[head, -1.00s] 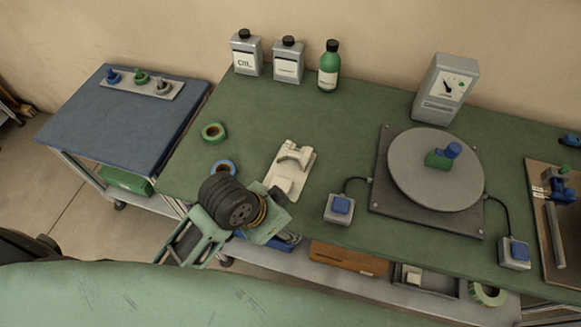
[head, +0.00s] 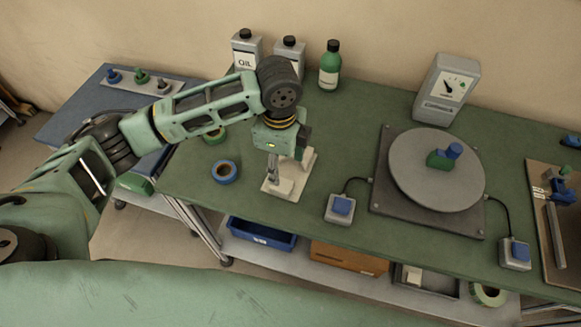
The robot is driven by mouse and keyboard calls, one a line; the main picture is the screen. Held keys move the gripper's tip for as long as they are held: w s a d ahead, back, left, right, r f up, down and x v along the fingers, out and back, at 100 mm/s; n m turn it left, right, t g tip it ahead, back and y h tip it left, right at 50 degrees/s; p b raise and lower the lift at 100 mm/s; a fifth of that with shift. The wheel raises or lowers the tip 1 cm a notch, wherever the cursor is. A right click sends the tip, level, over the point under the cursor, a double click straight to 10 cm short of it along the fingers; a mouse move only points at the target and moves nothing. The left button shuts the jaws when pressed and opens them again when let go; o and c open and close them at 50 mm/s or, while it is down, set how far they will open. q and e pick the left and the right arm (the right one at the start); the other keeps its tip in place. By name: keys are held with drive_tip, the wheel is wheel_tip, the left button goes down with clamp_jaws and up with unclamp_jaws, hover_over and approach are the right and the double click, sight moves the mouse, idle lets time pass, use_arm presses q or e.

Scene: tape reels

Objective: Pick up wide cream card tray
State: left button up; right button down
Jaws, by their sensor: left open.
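A cream flat piece with a raised cream part (head: 283,188), which I take to be the card tray, lies on the green bench top left of the turntable. My left gripper (head: 284,168) reaches in from the left and points down over it. Its jaws are open, with one grey finger in front of the cream piece. The gripper hides much of the raised part, and I cannot tell if the fingers touch it. My right gripper is out of view.
A blue tape reel (head: 224,172) and a green tape reel (head: 214,136) lie left of the cream piece. A blue-button box (head: 339,208) and the turntable (head: 430,185) stand to its right. Bottles (head: 329,66) line the back.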

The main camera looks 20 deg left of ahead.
sight(281, 184)
use_arm(q)
drive_tip(key=f, duration=0.2)
drive_tip(key=f+p, duration=0.1)
drive_tip(key=f, duration=0.1)
drive_tip(key=s+f+p, duration=0.1)
drive_tip(key=f, duration=0.1)
drive_tip(key=shift+f, duration=0.2)
drive_tip(key=shift+w+f, duration=0.1)
drive_tip(key=shift+f, duration=0.4)
drive_tip(key=c, duration=1.4)
drive_tip(key=shift+r, duration=0.1)
